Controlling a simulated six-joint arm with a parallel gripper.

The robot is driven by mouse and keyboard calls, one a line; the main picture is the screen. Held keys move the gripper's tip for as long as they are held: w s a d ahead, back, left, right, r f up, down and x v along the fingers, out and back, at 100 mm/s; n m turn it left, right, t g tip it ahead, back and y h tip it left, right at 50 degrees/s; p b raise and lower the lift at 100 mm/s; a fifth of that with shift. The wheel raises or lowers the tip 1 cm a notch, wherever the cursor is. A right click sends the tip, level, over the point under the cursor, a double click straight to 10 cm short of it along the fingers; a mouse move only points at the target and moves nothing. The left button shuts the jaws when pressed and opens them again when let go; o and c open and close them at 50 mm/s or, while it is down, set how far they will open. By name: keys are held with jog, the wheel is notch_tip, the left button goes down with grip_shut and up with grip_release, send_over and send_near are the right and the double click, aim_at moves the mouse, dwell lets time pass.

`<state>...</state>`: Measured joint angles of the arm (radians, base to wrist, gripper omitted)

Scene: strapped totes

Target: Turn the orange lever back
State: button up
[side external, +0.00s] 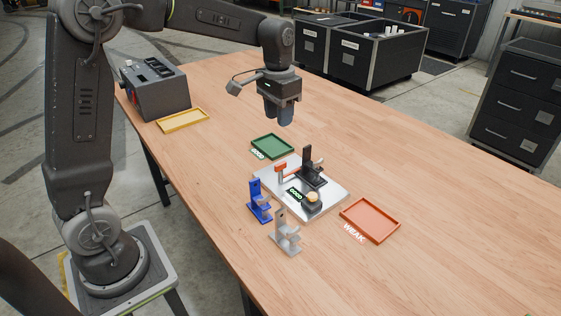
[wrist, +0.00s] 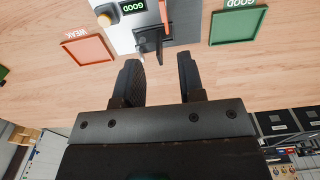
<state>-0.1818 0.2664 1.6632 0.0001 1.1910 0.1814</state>
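The test fixture is a light grey plate (side external: 330,198) with a dark upright device (side external: 308,168) on it. An orange lever with a T-shaped head (side external: 281,169) stands at the device's left side; a strip of orange shows at the top edge of the wrist view (wrist: 163,12). A small display reading GOOD (side external: 295,194) and a yellow round button (side external: 313,197) sit at the plate's front. My gripper (side external: 278,119) hangs above the table behind the fixture, apart from the lever.
A blue bracket (side external: 260,201) and a grey bracket (side external: 285,234) stand at the plate's near-left edge. A green GOOD tray (side external: 272,146) lies behind, a red WEAK tray (side external: 370,220) to the right. A yellow tray (side external: 182,121) and grey control box (side external: 155,88) are farther left. The table's right is clear.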

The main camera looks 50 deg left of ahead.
aim_at(280, 163)
jog(key=f, duration=1.4)
jog(key=shift+w+a+f, duration=0.25)
jog(key=shift+w+f, duration=0.05)
jog(key=shift+w, duration=0.1)
jog(key=shift+c, duration=0.5)
grip_shut()
